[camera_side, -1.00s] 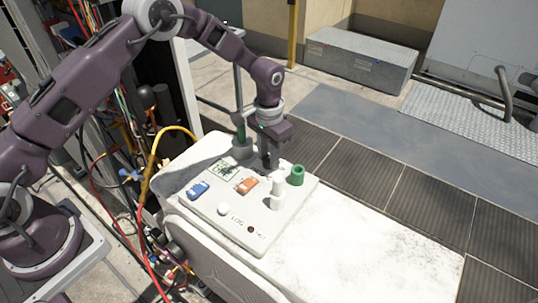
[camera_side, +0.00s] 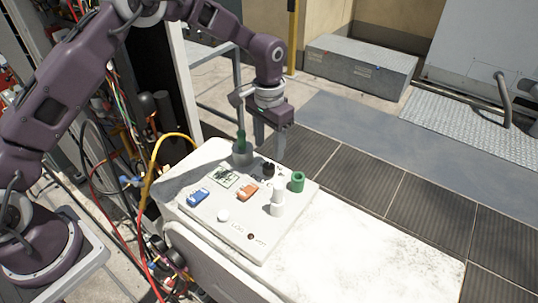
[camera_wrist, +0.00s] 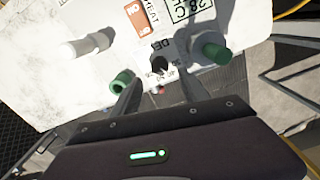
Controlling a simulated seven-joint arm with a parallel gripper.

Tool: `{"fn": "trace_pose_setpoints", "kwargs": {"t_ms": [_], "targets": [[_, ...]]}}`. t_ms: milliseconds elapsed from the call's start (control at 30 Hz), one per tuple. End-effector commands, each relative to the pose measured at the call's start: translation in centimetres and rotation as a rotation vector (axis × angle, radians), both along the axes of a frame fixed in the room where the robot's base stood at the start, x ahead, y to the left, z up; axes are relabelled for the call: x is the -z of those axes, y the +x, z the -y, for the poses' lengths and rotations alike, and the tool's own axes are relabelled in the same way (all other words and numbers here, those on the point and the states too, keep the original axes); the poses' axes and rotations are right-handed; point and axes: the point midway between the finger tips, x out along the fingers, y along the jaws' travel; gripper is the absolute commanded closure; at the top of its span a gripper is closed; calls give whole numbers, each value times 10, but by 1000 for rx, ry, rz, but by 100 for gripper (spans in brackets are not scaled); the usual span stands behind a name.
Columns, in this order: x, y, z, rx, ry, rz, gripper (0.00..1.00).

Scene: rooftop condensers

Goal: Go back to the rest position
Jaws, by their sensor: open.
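My gripper (camera_side: 268,132) is raised above the back edge of a pale panel (camera_side: 238,236), fingers pointing down and nothing between them. In the wrist view my gripper (camera_wrist: 158,95) shows two spread fingers. A small black knob (camera_side: 268,170) stands on the panel below the fingers; it also shows in the wrist view (camera_wrist: 159,66), between and beyond the fingertips. The gripper is apart from the knob.
A yellow hose (camera_side: 155,165) runs at left. The white top at right is bare.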

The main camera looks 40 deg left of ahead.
Motion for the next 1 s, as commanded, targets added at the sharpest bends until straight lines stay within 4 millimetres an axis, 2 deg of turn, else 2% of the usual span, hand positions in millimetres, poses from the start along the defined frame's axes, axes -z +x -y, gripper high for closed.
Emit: {"fn": "trace_pose_setpoints", "kwargs": {"t_ms": [333, 367, 467, 500, 567, 600, 667, 700, 767, 800, 833, 900, 1000], "targets": [[-8, -1, 0, -1, 0, 4, 48], [-16, -2, -1, -2, 0, 11, 48], [-68, -17, -10, -14, 3, 63, 48], [-98, -31, -16, -22, 5, 94, 48], [-141, -59, -26, -37, 7, 142, 48], [-166, -80, -32, -50, 8, 174, 48], [-197, -116, -41, -71, 7, 224, 48], [-213, -141, -46, -84, 4, 256, 48], [-231, -181, -54, -106, 0, 304, 48], [-238, -207, -58, -121, -5, 335, 48], [-241, -226, -61, -132, -10, 358, 48], [-241, -265, -65, -154, -20, 405, 48], [-233, -305, -68, -177, -35, 455, 48]]}}
